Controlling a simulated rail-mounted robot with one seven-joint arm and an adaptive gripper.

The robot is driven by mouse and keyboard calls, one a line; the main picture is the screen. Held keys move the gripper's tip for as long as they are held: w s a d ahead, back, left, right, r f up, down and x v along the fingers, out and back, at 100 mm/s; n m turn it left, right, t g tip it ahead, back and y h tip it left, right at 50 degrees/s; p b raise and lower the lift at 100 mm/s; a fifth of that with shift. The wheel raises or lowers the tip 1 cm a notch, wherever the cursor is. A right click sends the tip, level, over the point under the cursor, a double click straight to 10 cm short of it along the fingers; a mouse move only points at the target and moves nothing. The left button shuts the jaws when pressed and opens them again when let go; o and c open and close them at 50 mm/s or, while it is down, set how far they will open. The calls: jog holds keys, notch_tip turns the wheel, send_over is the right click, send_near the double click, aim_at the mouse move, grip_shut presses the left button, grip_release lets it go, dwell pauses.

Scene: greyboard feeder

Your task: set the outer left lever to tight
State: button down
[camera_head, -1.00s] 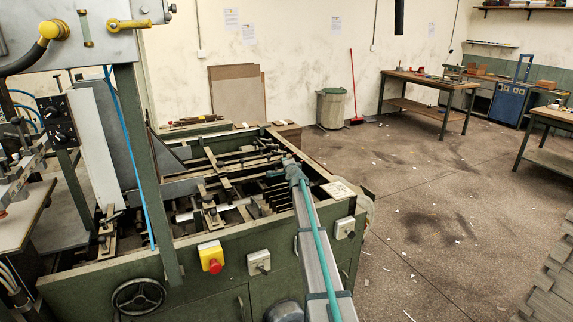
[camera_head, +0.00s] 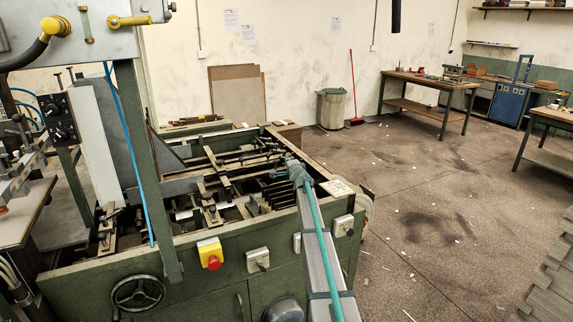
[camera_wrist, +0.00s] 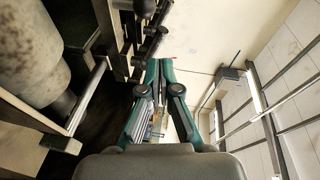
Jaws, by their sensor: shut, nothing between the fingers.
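My gripper (camera_wrist: 160,66) shows in the wrist view with its two teal fingers together and nothing between them. In the head view my gripper (camera_head: 291,162) is over the right end of the green machine (camera_head: 215,268), near its inner bars. In the wrist view a dark round-ended knob (camera_wrist: 145,8) and a dark cylindrical piece (camera_wrist: 154,34) lie just beyond and left of the fingertips. I cannot tell whether either is the outer left lever, or whether the fingers touch anything. No tight marking is readable.
A thick pale roller (camera_wrist: 32,45) and a metal rod (camera_wrist: 88,98) are at the left in the wrist view. The machine front carries a red stop button (camera_head: 213,263) and a handwheel (camera_head: 138,293). Open floor (camera_head: 430,210) lies to the machine's right.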

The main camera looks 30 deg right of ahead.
jog(key=s+a+r, duration=0.1)
jog(key=s+a, duration=0.5)
jog(key=s, duration=0.1)
jog(key=shift+a+r, duration=0.15)
jog(key=shift+a, duration=0.15)
